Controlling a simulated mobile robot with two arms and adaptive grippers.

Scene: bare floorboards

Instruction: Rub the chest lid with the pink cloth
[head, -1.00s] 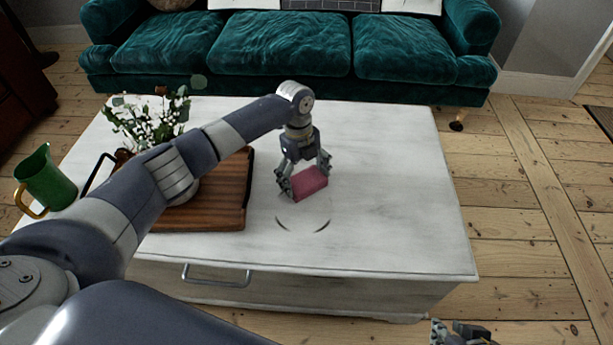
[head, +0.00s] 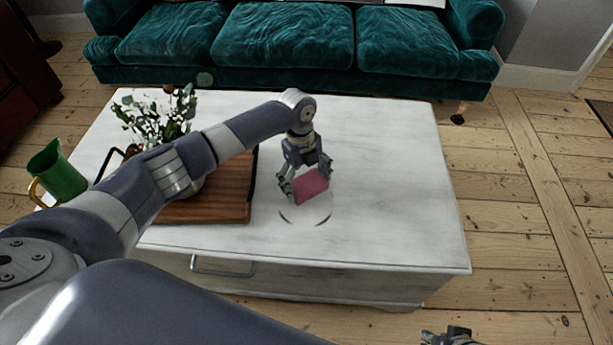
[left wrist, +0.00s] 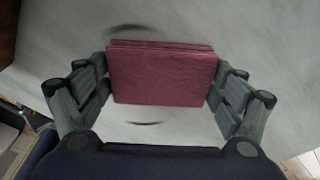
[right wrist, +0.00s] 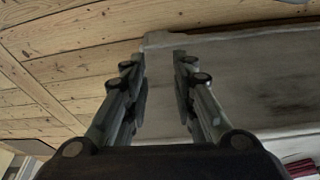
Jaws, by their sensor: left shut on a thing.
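The pink cloth (head: 312,186) is a folded block held between the fingers of my left gripper (head: 308,184), over the middle of the white chest lid (head: 385,190). In the left wrist view the cloth (left wrist: 162,76) spans between both fingers of the left gripper (left wrist: 162,85), with the lid behind it. I cannot tell whether the cloth touches the lid. Dark curved marks (head: 322,221) show on the lid around the cloth. My right gripper (right wrist: 160,75) is open and empty by the chest's edge; only part of it shows in the head view (head: 450,337).
A wooden tray (head: 215,208) with a plant (head: 160,118) is left of the cloth, partly behind my left arm. A green pitcher (head: 60,172) stands at the far left. A teal sofa (head: 285,40) is behind the chest. The lid's right side is clear.

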